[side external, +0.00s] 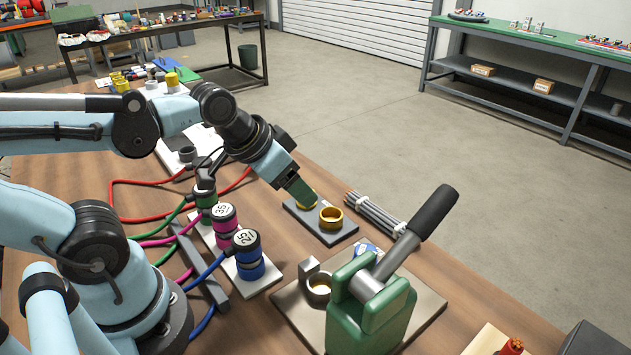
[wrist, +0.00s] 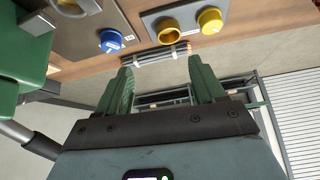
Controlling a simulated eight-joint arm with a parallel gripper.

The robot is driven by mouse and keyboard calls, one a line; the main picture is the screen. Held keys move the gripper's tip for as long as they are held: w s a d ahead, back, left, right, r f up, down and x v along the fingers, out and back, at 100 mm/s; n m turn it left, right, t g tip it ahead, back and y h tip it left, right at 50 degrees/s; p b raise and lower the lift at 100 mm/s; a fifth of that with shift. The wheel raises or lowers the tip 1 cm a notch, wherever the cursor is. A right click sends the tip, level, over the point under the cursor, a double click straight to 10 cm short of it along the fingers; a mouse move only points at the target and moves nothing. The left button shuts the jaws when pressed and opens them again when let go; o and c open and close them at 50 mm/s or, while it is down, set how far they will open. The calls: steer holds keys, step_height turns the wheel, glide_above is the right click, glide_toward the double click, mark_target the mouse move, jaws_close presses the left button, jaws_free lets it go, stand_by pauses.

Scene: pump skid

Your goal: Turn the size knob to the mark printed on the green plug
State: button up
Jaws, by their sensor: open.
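The green plug (side external: 207,200) stands upright in a row on a pale strip at the centre left in the side view. Its dark top is partly hidden and I cannot read a mark on it. A blue knob (wrist: 110,40) with a pale mark beside it sits on a plate in the wrist view. In the side view a blue-and-white part (side external: 367,248), probably the same knob, shows behind the green press. My gripper (wrist: 160,66) is open and empty, with green fingers. In the side view my gripper (side external: 300,188) hangs above the grey block with yellow parts, apart from the knob.
The green press (side external: 372,310) with a long black lever (side external: 434,212) stands right. A yellow ring (side external: 331,217) and grey rods (side external: 375,213) lie near my gripper.

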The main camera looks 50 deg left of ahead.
mark_target(363, 246)
steer(key=w+d+m+g+h, duration=0.3)
steer(key=w+d+m+g, duration=0.15)
steer(key=d+m, duration=0.35)
steer(key=shift+m+t, duration=0.35)
steer(key=shift+m, duration=0.45)
steer(key=shift+a+x, duration=0.2)
steer(key=shift+x, duration=1.85)
steer(key=shift+a+x, duration=0.2)
steer(key=shift+x, duration=1.85)
steer(key=shift+a+x, duration=0.25)
steer(key=shift+x, duration=1.8)
steer(key=shift+w+f, duration=0.15)
steer(key=c, duration=1.1)
steer(key=shift+o, duration=0.2)
